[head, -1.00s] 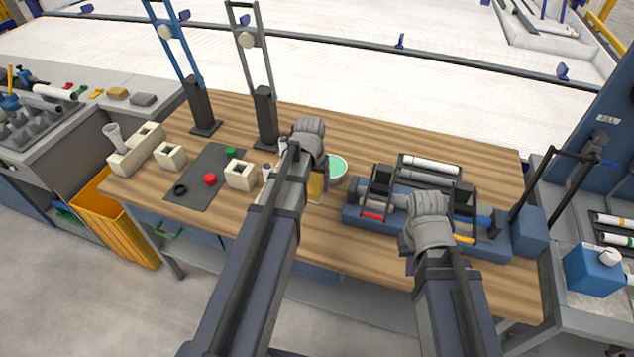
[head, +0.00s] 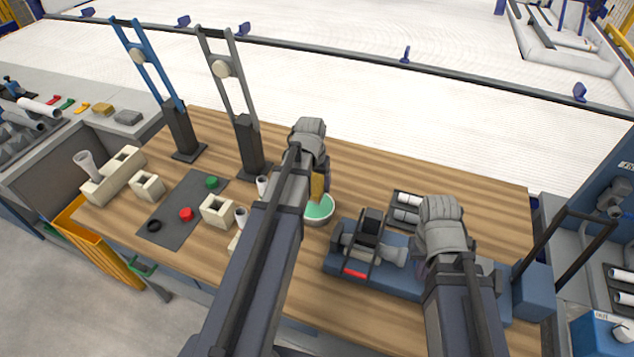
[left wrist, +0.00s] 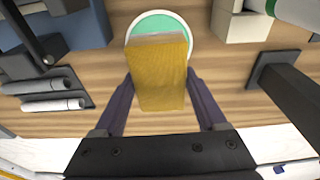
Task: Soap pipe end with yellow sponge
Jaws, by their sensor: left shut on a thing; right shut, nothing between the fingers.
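My left gripper (left wrist: 160,85) is shut on the yellow sponge (left wrist: 155,85), which sits between its two fingers in the left wrist view. In the head view the sponge (head: 318,187) is at the rim of the round bowl of green soap (head: 319,208) and overlaps it; I cannot tell whether it touches the soap. The bowl also shows behind the sponge in the left wrist view (left wrist: 160,22). A grey pipe piece (head: 392,253) lies in the blue clamp fixture (head: 340,265). My right gripper (head: 432,262) is shut and empty over the fixture's right part; its fingers are mostly hidden.
Two tall lever stands, blue (head: 180,130) and grey (head: 247,140), rise at the back left. A dark mat (head: 175,212) with red and green caps and beige blocks (head: 216,211) lies left. A pipe rack (head: 402,205) stands behind the fixture. The table's back right is clear.

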